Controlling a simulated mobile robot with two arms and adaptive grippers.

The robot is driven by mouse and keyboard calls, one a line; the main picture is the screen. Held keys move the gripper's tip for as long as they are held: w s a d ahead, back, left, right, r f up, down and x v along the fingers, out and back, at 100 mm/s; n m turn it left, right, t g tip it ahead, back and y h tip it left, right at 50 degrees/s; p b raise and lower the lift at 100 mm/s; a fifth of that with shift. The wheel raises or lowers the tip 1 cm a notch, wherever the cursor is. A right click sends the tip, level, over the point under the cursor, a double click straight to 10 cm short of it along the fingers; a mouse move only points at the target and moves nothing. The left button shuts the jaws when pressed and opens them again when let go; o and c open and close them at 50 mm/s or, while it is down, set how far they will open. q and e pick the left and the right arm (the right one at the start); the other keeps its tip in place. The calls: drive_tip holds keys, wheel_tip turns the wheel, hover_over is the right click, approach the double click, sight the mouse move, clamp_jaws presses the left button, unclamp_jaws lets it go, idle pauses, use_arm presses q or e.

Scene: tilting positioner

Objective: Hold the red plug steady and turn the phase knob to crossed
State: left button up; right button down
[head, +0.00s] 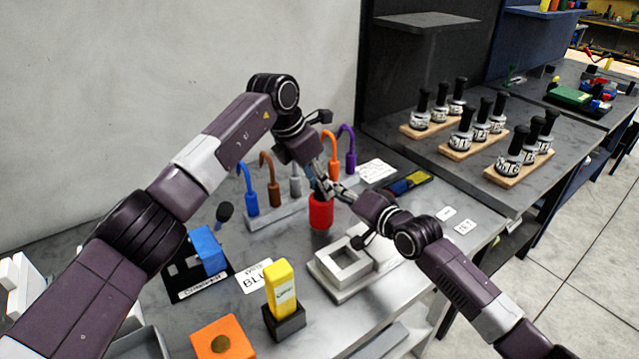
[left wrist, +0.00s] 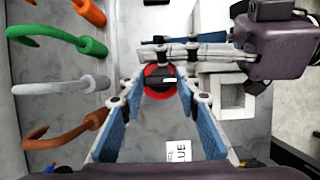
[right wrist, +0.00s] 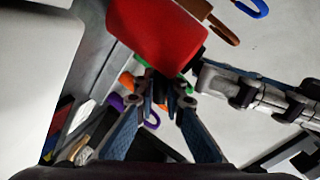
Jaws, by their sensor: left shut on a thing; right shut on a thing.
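The red plug (head: 321,212) hangs upright above the bench, with a black upper part. In the left wrist view its red rim (left wrist: 149,93) surrounds a black piece with a white mark. My left gripper (head: 322,186) comes from above, shut on the plug's black upper part. My right gripper (head: 335,189) comes in from the right, shut at the same black part, just beside the left fingertips. The right wrist view shows the red body (right wrist: 160,28) close up above its fingertips. The fingers partly hide the black part; I cannot tell the phase knob or its setting.
A grey square-holed block (head: 347,268) stands just in front of the plug. Coloured hooks (head: 274,190) stand behind it. A yellow block (head: 281,285), an orange block (head: 223,340) and a blue block on a black stand (head: 207,252) are at the left and front.

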use_arm(q)
drive_tip(key=shift+w+m+g, duration=0.1)
drive_tip(key=shift+m+g, duration=0.8)
drive_tip(key=shift+m, duration=1.4)
drive_tip(key=shift+a+h, duration=0.1)
drive_tip(key=shift+h, duration=0.2)
drive_tip(key=o, duration=1.2)
drive_tip(key=shift+c, duration=0.2)
drive_tip(key=v, duration=1.2)
